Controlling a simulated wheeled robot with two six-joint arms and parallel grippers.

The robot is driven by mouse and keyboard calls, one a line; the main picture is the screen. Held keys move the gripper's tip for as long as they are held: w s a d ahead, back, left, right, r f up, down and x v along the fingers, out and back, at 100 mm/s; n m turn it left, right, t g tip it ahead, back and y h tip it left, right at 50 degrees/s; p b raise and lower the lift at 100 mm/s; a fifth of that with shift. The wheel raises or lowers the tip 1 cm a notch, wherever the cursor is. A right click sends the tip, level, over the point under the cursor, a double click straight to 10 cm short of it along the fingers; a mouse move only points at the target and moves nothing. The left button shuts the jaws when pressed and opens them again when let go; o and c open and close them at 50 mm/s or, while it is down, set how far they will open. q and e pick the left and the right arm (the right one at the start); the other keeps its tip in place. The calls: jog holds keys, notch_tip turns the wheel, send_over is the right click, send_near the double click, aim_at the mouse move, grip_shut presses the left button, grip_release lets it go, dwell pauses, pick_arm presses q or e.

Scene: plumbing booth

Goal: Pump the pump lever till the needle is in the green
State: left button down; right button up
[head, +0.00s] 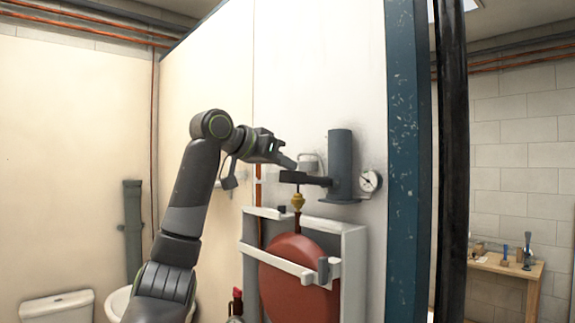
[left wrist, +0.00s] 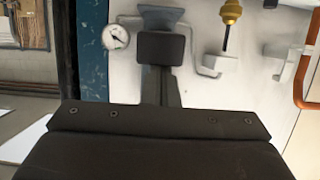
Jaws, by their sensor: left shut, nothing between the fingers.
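The pump (head: 340,155) is a dark grey upright cylinder on the white panel. Its black pump lever (head: 308,179) sticks out to the left, about level. A round white gauge (head: 370,181) with a dark needle sits right of the pump; its needle points to the upper left, and no green shows clearly at this size. The gauge also shows in the left wrist view (left wrist: 115,37). My left gripper (head: 288,162) is shut and empty, just above the lever's outer end; I cannot tell whether they touch. In the left wrist view a dark block, apparently the lever (left wrist: 160,48), is beyond the fingers.
A red round tank (head: 298,275) in a white frame (head: 353,270) is below the pump, with a brass fitting (head: 297,201) above it. A blue panel edge (head: 403,160) stands to the right. A wooden workbench (head: 507,268) with tools is farther right.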

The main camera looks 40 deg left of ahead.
pick_arm(q)
notch_tip(320, 180, down, 8)
jog(key=t+b, duration=0.4)
jog(key=b, duration=0.9)
jog(key=shift+s+b, duration=0.3)
jog(key=shift+s, duration=0.05)
jog(key=shift+d+f, duration=0.1)
jog(key=shift+f, duration=0.1)
jog(key=shift+r, duration=0.1)
